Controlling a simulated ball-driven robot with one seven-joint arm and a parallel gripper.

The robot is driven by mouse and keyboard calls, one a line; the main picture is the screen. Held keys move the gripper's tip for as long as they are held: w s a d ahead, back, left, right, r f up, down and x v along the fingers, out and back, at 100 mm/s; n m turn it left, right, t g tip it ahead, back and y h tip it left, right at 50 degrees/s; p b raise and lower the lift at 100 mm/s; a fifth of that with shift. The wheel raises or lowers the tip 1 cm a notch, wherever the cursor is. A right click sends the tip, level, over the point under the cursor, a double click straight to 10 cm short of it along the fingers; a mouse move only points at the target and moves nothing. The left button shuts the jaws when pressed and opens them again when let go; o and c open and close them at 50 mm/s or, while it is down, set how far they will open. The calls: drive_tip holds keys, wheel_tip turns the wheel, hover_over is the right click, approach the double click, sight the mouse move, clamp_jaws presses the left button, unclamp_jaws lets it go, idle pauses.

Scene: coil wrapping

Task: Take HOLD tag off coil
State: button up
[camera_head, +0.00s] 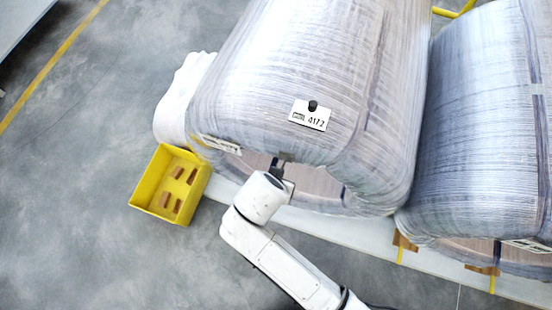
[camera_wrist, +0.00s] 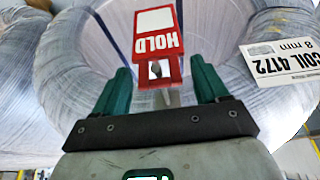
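The red and white HOLD tag (camera_wrist: 158,40) shows upside down in the wrist view, in front of the wrapped coil (camera_wrist: 95,45). It has a hole near its red end, with a dark peg-like piece in it. My gripper (camera_wrist: 158,74) has green fingers spread on either side of the tag's lower end. I see no clear contact. In the head view my gripper (camera_head: 284,162) is at the front lower edge of the large wrapped coil (camera_head: 310,60); the HOLD tag cannot be made out there.
A white label reading 4172 (camera_head: 310,121) is on the coil with a black knob. A COIL 4172 label (camera_wrist: 282,62) is at the right in the wrist view. A yellow bin (camera_head: 137,190) with several brown blocks stands left. Another wrapped coil (camera_head: 485,130) is close on the right.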

drive_tip(key=c, duration=1)
drive_tip(key=shift+r, duration=0.1)
